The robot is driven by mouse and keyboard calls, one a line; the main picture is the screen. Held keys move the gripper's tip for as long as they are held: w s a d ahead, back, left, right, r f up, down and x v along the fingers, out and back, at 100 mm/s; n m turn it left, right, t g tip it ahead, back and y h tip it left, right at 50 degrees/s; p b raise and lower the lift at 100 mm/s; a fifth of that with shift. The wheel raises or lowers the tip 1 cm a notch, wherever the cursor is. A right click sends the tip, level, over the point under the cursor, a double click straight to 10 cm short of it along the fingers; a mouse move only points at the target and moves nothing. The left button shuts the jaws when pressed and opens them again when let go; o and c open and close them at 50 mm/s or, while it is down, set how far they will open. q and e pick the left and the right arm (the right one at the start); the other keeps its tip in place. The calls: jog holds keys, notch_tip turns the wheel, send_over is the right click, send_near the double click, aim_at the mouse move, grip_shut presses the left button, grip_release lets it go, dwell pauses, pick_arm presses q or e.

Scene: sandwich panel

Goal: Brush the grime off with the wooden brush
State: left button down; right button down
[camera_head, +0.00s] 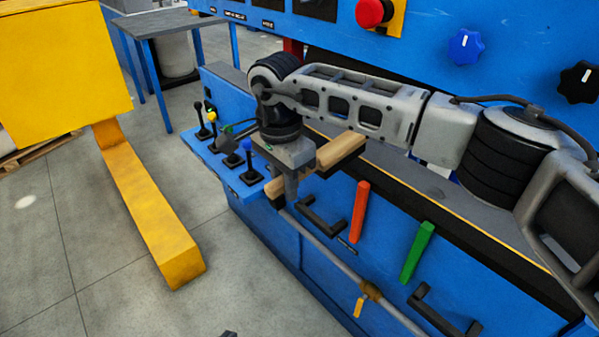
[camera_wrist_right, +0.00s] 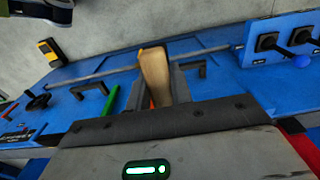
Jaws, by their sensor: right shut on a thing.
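The wooden brush (camera_head: 341,151) is held in my right gripper (camera_head: 290,192), above the front edge of the blue panel machine. Its pale wooden body sticks out on both sides of the jaws. In the right wrist view the brush (camera_wrist_right: 154,72) sits between the two fingers of the right gripper (camera_wrist_right: 158,90), which are shut on it. A brown patch (camera_head: 371,290) shows on the grey pipe beside a small yellow lever, well below and right of the brush; I cannot tell if it is grime. My left gripper cannot be made out clearly; only a dark tip shows at the bottom edge.
Orange (camera_head: 360,212) and green (camera_head: 417,252) bars and black handles (camera_head: 320,216) stick out of the blue front. Lever knobs (camera_head: 248,158) stand left of the gripper. A yellow post (camera_head: 150,210) stands at left. The grey floor between is clear.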

jog(key=s+a, duration=0.4)
jog(key=shift+a+r, duration=0.3)
jog(key=shift+r, duration=0.05)
jog(key=shift+s, duration=0.1)
